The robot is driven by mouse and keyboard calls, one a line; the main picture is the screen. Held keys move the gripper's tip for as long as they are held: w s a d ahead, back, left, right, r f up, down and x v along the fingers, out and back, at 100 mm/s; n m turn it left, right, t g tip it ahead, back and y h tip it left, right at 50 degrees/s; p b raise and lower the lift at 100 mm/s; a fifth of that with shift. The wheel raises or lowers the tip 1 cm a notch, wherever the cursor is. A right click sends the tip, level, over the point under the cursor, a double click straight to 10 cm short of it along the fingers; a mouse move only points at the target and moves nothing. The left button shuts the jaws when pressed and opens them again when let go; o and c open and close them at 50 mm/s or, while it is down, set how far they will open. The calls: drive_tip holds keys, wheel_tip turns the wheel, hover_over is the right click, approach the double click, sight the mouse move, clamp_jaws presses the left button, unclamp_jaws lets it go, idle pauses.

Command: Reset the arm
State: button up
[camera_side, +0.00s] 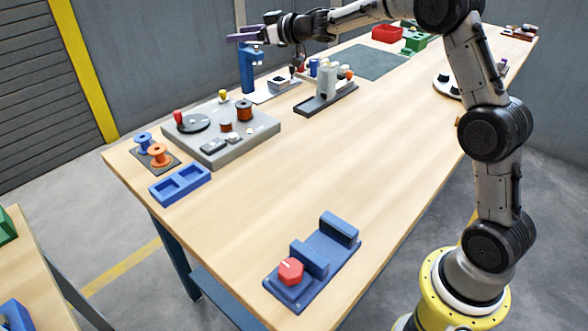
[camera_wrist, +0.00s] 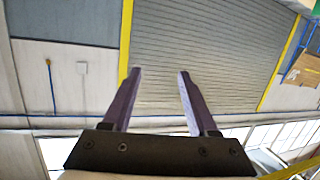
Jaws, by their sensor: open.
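My gripper (camera_side: 244,36) is raised at the far left end of my outstretched arm, above the back part of the table, and points to the left. In the wrist view its two purple fingers (camera_wrist: 158,88) stand apart with nothing between them. The coil station (camera_side: 263,135) is a grey base with a dark disc, a red knob and a copper coil, on the table's left side. My gripper touches nothing.
The wooden table (camera_side: 330,175) has a wide clear middle. A blue fixture with a red knob (camera_side: 291,271) stands at the front. A blue tray (camera_side: 180,185) and spools (camera_side: 159,154) are at the left edge. A blue stand (camera_side: 247,68) rises just below my gripper. A red bin (camera_side: 387,34) is at the back.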

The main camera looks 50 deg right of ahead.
drive_tip(key=s+a+r+m+t+h, duration=0.2)
drive_tip(key=s+a+r+h, duration=0.1)
drive_tip(key=s+r, duration=1.05)
drive_tip(key=s+m+g+h, duration=0.1)
drive_tip(key=s+m+h, duration=0.15)
drive_tip(key=s, duration=0.95)
drive_tip(key=s+a+f+g+y, duration=0.1)
drive_tip(key=s+a+f+g, duration=0.3)
drive_tip(key=s+f+g, duration=0.6)
drive_tip(key=s+f+n, duration=0.1)
drive_tip(key=s+f, duration=1.1)
drive_tip(key=s, duration=0.3)
drive_tip(key=shift+s+f+g+y, duration=0.25)
drive_tip(key=shift+s+g+y, duration=0.05)
drive_tip(key=shift+y, duration=0.05)
